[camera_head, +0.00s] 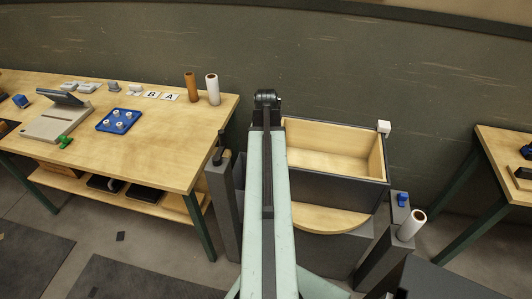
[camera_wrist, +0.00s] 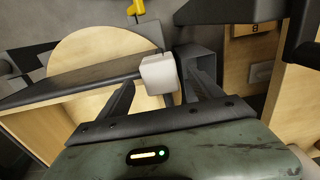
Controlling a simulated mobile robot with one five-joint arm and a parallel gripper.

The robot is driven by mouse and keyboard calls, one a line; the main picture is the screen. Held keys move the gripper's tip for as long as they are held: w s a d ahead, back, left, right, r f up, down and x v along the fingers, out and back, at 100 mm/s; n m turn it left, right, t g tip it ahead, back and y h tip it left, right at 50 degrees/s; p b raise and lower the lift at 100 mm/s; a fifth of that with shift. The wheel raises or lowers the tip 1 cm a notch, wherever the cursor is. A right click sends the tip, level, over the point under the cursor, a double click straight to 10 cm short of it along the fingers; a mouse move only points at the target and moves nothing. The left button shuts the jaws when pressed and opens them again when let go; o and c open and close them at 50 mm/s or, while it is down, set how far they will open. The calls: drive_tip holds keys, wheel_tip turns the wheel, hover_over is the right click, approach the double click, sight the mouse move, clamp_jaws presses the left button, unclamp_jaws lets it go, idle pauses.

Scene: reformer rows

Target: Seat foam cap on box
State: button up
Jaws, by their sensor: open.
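A small white block, which looks like the foam cap (camera_head: 384,127), sits at the far right corner of the box (camera_head: 337,190). The box has dark outer walls and a pale wood inside, and is open at the top. In the wrist view a white block (camera_wrist: 158,73) shows at the end of a dark edge, in line with the gap between my fingers. My gripper (camera_wrist: 163,95) is open, with a dark finger on each side of the gap. I cannot tell how far the block is from the fingers. In the head view my arm hides my gripper.
A wooden workbench (camera_head: 165,150) at left carries a blue tray (camera_head: 118,121), a scale-like device (camera_head: 60,120) and two rolls. A half-round wooden shelf (camera_head: 325,218) juts out before the box. Grey posts stand nearby, one with a white roll (camera_head: 411,225). Another table (camera_head: 500,160) stands at right.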

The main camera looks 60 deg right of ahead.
wheel_tip(320, 180, up, 5)
drive_tip(key=p, duration=0.3)
drive_tip(key=shift+r+p, duration=0.1)
drive_tip(key=shift+p, duration=0.3)
drive_tip(key=shift+f, duration=0.2)
